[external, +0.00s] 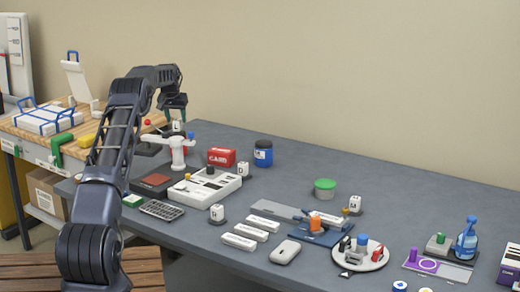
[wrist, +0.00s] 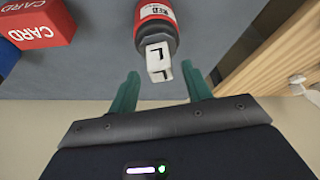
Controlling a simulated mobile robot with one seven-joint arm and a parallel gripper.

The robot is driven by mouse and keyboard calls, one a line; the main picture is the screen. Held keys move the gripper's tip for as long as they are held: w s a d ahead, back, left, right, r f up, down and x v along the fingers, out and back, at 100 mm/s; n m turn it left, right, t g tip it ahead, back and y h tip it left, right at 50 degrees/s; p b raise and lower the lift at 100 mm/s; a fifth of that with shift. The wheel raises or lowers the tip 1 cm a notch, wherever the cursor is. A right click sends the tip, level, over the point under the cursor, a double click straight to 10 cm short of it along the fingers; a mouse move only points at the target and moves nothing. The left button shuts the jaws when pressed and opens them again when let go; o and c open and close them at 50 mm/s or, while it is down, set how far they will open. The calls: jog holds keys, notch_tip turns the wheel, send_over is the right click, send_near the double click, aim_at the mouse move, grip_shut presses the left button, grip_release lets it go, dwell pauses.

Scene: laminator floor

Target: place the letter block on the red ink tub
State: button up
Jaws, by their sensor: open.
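The white letter block (wrist: 158,62), marked L, sits on the dark lid of the red ink tub (wrist: 155,12) in the wrist view. In the external view the block (external: 176,127) shows just below my gripper (external: 176,111), while the tub is mostly hidden behind the white press. My gripper (wrist: 162,76) has two green fingers spread apart. The block lies between the fingertips in the wrist picture, with gaps on both sides and no visible contact.
A red CARD box (external: 221,157) and a blue tub (external: 263,153) stand to the right. The white press (external: 178,150) stands in front. Other letter blocks, D (external: 243,170), G (external: 217,212) and M (external: 355,204), stand on the grey table. The table's back right is clear.

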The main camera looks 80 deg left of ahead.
jog(key=v, duration=0.8)
jog(key=shift+r, duration=0.2)
jog(key=shift+d, duration=0.15)
